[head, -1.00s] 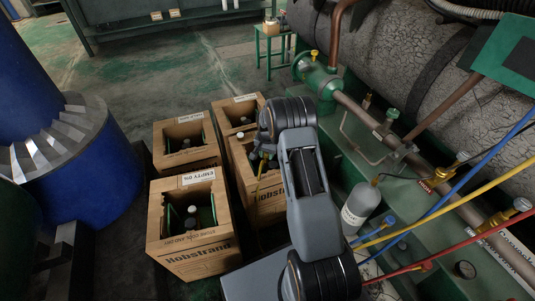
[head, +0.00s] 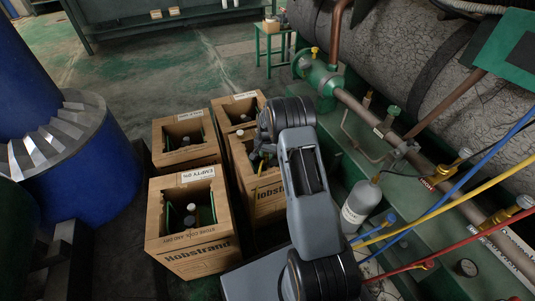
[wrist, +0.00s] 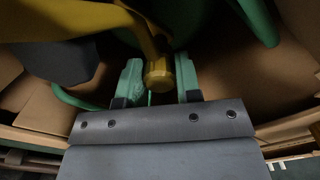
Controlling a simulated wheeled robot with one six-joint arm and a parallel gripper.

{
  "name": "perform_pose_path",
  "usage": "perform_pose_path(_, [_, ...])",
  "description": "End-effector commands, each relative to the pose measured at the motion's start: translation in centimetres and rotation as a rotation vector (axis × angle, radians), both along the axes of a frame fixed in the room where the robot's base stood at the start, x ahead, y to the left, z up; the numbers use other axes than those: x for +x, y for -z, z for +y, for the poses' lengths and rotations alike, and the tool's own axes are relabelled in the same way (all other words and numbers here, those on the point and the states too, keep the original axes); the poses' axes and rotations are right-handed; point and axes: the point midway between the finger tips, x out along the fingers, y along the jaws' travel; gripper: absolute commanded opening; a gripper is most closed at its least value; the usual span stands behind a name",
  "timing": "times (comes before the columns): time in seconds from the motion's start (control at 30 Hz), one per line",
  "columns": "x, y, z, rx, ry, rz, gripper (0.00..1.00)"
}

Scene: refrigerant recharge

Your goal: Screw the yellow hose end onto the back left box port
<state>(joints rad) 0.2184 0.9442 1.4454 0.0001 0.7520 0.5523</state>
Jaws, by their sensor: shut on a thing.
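The yellow hose end (wrist: 158,75) is between the green fingertips of my gripper (wrist: 159,80) in the wrist view. My gripper is shut on it. In the head view my gripper (head: 262,156) is at the front right box (head: 268,198), and the yellow hose (head: 257,190) hangs down beside it. The back left box (head: 188,157) stands left of my gripper, open at the top. A dark port or bottle top (head: 186,142) shows inside it, too small to make out well. My arm hides part of the front right box.
The front left box (head: 190,255) and back right box (head: 238,102) stand close by. A blue drum (head: 95,165) is at left. A grey cylinder (head: 357,208) and green machinery with coloured hoses are at right. Open floor lies behind the boxes.

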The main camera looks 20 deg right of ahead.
Motion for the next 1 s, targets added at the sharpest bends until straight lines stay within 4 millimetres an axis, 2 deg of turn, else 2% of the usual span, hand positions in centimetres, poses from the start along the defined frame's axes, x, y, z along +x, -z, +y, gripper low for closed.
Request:
perform_pose_path(0.17, [0.01,0.03,0.0,0.0,0.043,0.0,0.09])
perform_pose_path(0.43, [0.01,0.06,0.0,0.0,0.293,0.0,0.09])
perform_pose_path(0.8, [0.01,0.09,0.0,0.0,0.336,0.0,0.09])
perform_pose_path(1.0, [0.01,0.11,0.0,0.0,0.54,0.0,0.09])
